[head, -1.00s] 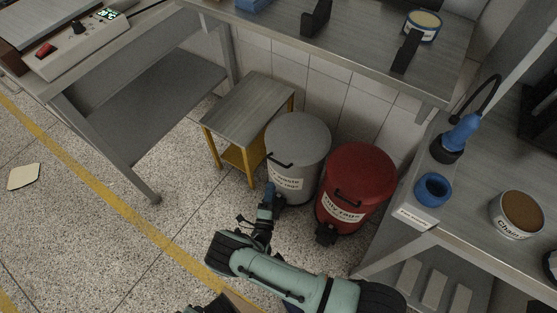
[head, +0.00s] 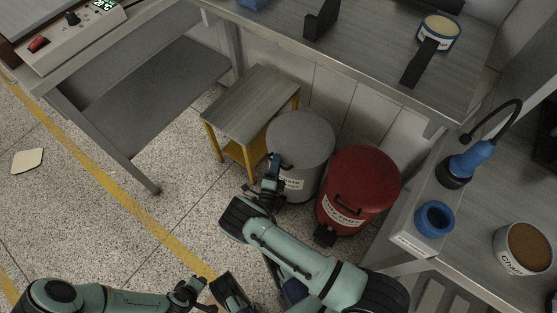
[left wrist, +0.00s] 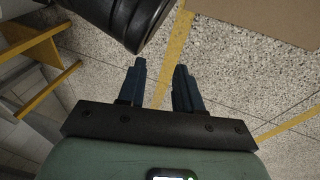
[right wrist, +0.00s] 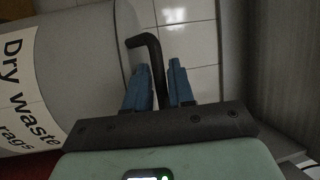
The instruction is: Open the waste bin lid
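The grey waste bin (head: 304,146), labelled "Dry waste rags" in the right wrist view (right wrist: 60,60), stands on the floor with its lid down. My right gripper (head: 276,162) is at the front of the lid. In the right wrist view its blue fingers (right wrist: 159,88) lie on both sides of the black lid handle (right wrist: 150,48), close against it, and appear shut on it. My left gripper (head: 192,290) is low in the head view, away from the bin. Its fingers (left wrist: 159,85) are apart with nothing between them.
A red bin (head: 358,178) with a black handle stands right of the grey bin. A small yellow-legged table (head: 250,105) stands left of it. A workbench (head: 345,45) overhangs behind, and another bench (head: 480,225) is at right. Open floor lies to the left.

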